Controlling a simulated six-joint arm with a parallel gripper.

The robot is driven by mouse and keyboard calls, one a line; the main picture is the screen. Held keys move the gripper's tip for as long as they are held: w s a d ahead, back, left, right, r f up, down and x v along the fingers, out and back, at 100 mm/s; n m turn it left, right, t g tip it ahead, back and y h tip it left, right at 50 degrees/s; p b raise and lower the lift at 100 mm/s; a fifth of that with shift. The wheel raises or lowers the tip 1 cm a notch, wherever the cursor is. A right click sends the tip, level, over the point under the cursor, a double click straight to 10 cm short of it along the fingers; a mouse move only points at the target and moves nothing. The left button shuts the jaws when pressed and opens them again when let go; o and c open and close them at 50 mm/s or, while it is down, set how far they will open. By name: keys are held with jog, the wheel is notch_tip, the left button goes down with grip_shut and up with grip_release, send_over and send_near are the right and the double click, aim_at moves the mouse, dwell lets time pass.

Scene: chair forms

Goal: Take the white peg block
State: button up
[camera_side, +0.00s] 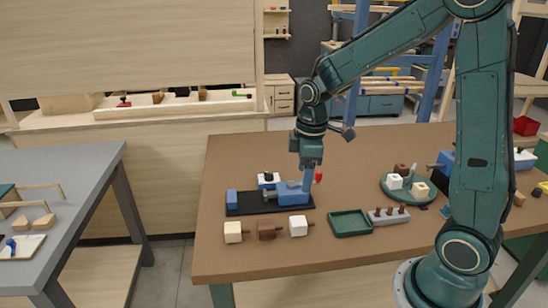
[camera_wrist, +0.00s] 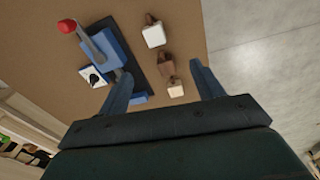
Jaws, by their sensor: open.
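The white peg block (camera_side: 298,226) sits near the front edge of the brown table, at the right end of a row of three blocks, with a brown peg on its right side. It also shows in the wrist view (camera_wrist: 153,36), beyond my fingertips. My gripper (camera_side: 306,182) is above the table, behind the row and close to the blue vise. In the wrist view my gripper (camera_wrist: 161,72) has its fingers wide apart with nothing held between them. The brown block (camera_wrist: 167,68) and the cream block (camera_wrist: 176,90) appear between the fingers.
A blue vise (camera_side: 290,194) with a red-tipped handle (camera_wrist: 67,26) stands on a black base (camera_side: 245,208) behind the row. A white piece (camera_wrist: 92,76) lies beside it. A green tray (camera_side: 350,223), a grey peg holder (camera_side: 388,216) and a round green plate (camera_side: 424,197) are to the right.

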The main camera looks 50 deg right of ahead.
jog(key=n+g, duration=0.1)
send_over(299, 221)
notch_tip(299, 221, down, 5)
jog(key=shift+w+d, duration=0.1)
jog(key=shift+w, duration=0.1)
jog(key=shift+f, duration=0.15)
jog(key=shift+f, duration=4.15)
jog(key=shift+f, duration=0.1)
jog(key=shift+s+f, duration=0.1)
jog(key=shift+f, duration=2.4)
jog(key=c, duration=1.1)
